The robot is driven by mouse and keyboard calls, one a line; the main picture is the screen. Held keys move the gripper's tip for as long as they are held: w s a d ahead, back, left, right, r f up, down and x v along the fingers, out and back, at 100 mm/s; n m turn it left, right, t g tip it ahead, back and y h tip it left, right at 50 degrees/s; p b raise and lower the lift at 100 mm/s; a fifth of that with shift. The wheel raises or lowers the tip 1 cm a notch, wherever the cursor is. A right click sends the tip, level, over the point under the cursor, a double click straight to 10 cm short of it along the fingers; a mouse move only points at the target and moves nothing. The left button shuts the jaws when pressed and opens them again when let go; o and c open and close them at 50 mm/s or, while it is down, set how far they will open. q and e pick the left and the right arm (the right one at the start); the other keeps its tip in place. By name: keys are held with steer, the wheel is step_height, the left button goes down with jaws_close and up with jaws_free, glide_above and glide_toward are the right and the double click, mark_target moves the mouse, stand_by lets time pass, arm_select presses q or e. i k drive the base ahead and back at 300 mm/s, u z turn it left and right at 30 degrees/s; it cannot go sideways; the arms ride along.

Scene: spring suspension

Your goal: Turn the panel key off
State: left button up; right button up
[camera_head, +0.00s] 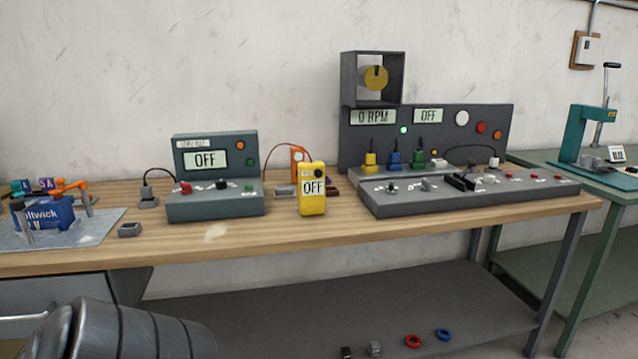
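The grey control panel (480,125) stands at the back right of the wooden bench, with a sloped console (420,204) in front of it. Its displays read "0 RPM" (373,117) and "OFF" (428,116). A green lamp (404,130) on it looks lit. Small controls line the console, among them a dark knob or key (391,188), a grey knob (427,184) and several red buttons. Which one is the key, and how it is turned, is too small to tell.
A green-grey unit reading "OFF" (215,207) and a yellow meter (313,190) stand left of the console. A blue battery (48,215) is at far left. Bare wood (270,233) lies along the bench front. A green press (580,140) stands on another table at right.

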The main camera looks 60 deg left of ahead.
mark_target(389, 190)
steer(key=u, duration=2.05)
steer(key=k, duration=0.25)
steer(key=z, duration=1.55)
steer(key=i, duration=1.45)
steer(key=u, duration=1.55)
steer(key=i, duration=0.75)
steer(key=u, duration=0.75)
